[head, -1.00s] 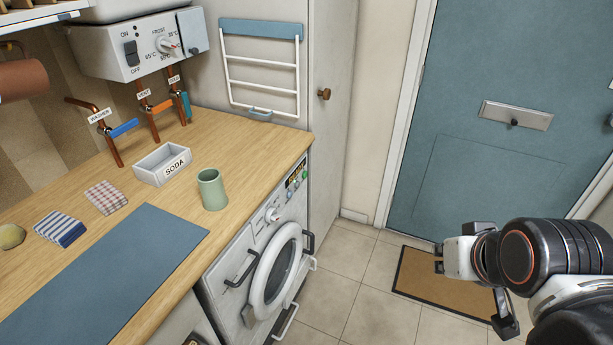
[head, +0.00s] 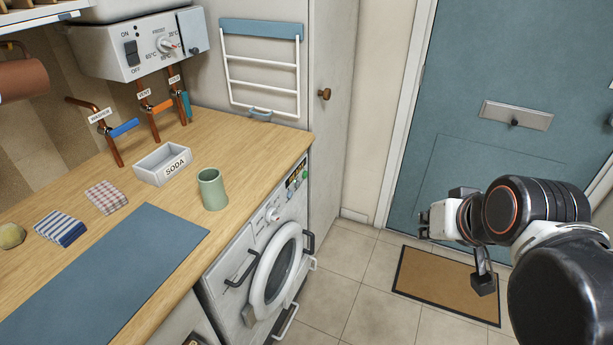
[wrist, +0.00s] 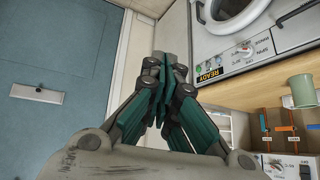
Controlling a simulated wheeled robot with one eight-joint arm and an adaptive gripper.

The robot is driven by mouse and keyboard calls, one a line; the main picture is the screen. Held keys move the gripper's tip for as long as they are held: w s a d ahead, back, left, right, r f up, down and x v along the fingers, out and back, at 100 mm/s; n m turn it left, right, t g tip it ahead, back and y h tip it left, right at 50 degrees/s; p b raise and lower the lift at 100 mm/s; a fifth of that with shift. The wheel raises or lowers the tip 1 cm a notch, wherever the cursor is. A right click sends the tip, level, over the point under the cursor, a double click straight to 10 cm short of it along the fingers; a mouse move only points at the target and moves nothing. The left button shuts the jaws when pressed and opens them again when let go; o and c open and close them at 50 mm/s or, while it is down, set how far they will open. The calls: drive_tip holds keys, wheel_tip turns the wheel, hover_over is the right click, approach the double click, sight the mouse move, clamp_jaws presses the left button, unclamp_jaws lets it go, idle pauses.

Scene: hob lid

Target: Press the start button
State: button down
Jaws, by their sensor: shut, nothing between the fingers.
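The washing machine (head: 250,245) stands under the worktop, its front facing right. Its control panel carries a dial (head: 272,214), a small display and a few small coloured buttons (head: 297,178) at the far end. In the wrist view, the display (wrist: 209,75) reads READY, and small buttons (wrist: 207,64) lie beside it. I cannot read which one is the start button. My gripper (head: 425,225) is in the air to the right of the machine, in front of the blue door. In the wrist view, its fingers (wrist: 172,60) are shut and empty, apart from the panel.
The worktop (head: 250,160) holds a green cup (head: 212,189), a soda box (head: 163,164), folded cloths and a blue mat. Dark bars (head: 243,268) flank the round machine door (head: 276,270). A tall cupboard (head: 335,120) stands beyond it. The floor between gripper and machine is clear.

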sight(305, 175)
drive_tip(key=w+a+f+m+t+y, duration=0.1)
drive_tip(key=w+a, duration=0.2)
drive_tip(key=w, duration=0.7)
drive_tip(key=w+a+f+t+y, duration=0.1)
drive_tip(key=w+a+y, duration=0.15)
drive_tip(key=w, duration=0.65)
drive_tip(key=w+a+f+m+t+y, duration=0.15)
drive_tip(key=w+a, duration=0.25)
drive_tip(key=w, duration=0.6)
drive_tip(key=w+a+f+m+t, duration=0.1)
drive_tip(key=w+a+f+m, duration=0.1)
drive_tip(key=w+f, duration=0.4)
drive_tip(key=w+a+f+m+t, duration=0.1)
drive_tip(key=w+f, duration=0.6)
drive_tip(key=f, duration=1)
drive_tip(key=shift+w+a+m+y, duration=0.15)
drive_tip(key=shift+a+m+y, duration=0.2)
drive_tip(key=shift+a+y, duration=0.1)
drive_tip(key=shift+a+t, duration=0.1)
drive_tip(key=shift+t, duration=0.15)
drive_tip(key=w+a, duration=0.3)
drive_tip(key=a, duration=0.5)
drive_tip(key=shift+a, duration=0.15)
drive_tip(key=shift+w+a, duration=0.1)
drive_tip(key=shift+a, duration=0.2)
